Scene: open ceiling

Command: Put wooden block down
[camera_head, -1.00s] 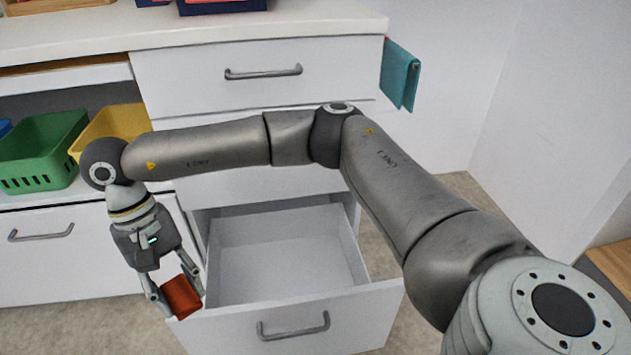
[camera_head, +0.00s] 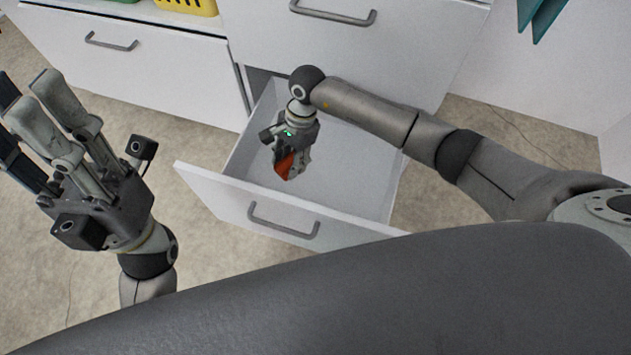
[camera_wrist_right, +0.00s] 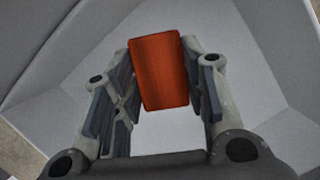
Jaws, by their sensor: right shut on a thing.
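The wooden block is reddish-orange. It shows in the head view (camera_head: 284,165) and in the right wrist view (camera_wrist_right: 159,73). My right gripper (camera_head: 288,168) is shut on it, with the block between the fingertips in the wrist view (camera_wrist_right: 160,80). In the head view the gripper points down over the open drawer (camera_head: 352,160), behind its front panel. The pale drawer interior shows below the block in the wrist view. I cannot tell whether the block touches the drawer floor. My left gripper (camera_head: 35,115) is at the left, empty, its fingers apart.
The drawer front (camera_head: 230,200) carries a metal handle (camera_head: 283,220). White cabinet fronts stand behind and to the left. Bare floor lies left of the drawer.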

